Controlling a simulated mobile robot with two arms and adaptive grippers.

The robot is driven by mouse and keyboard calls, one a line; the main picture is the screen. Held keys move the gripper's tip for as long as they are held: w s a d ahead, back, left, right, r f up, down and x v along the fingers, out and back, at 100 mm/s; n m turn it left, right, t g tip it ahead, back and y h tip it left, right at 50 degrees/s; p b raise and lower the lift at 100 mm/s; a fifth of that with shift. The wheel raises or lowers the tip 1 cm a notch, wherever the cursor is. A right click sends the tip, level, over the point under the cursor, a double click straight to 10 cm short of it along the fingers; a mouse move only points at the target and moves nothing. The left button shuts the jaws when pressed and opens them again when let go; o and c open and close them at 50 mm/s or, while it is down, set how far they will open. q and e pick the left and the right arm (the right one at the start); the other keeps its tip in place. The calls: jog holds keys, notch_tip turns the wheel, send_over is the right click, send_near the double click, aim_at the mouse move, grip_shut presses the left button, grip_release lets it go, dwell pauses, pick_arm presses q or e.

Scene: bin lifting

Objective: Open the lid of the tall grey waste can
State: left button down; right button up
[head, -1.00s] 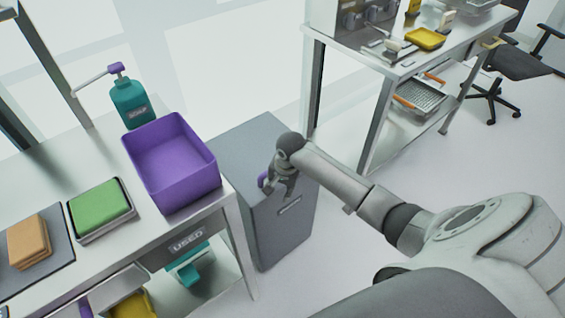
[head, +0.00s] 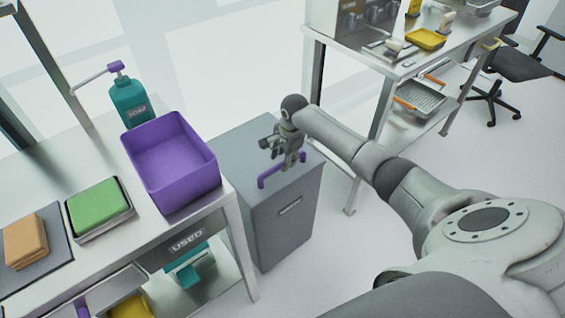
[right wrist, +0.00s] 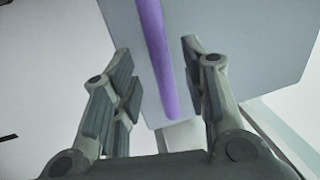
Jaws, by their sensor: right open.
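The tall grey waste can (head: 282,238) stands to the right of the near worktable, with its flat lid (head: 240,142) down. A purple bar handle (head: 266,183) sits on the lid near its front edge. My right gripper (head: 288,164) is over the lid at the handle and hides part of it. In the right wrist view, the right gripper (right wrist: 156,58) is open, with the purple handle (right wrist: 158,70) running between its two fingers. No grip on the handle shows. My left gripper is not in view.
Another bench (head: 345,60) stands behind right. Open floor lies right of the can.

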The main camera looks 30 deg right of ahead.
jog(key=shift+w+a+f, duration=0.1)
jog(key=shift+w+f, duration=0.05)
jog(key=shift+f, duration=0.5)
jog(key=shift+w+f, duration=0.1)
jog(key=shift+f, duration=0.55)
jog(key=shift+c, duration=0.2)
grip_shut()
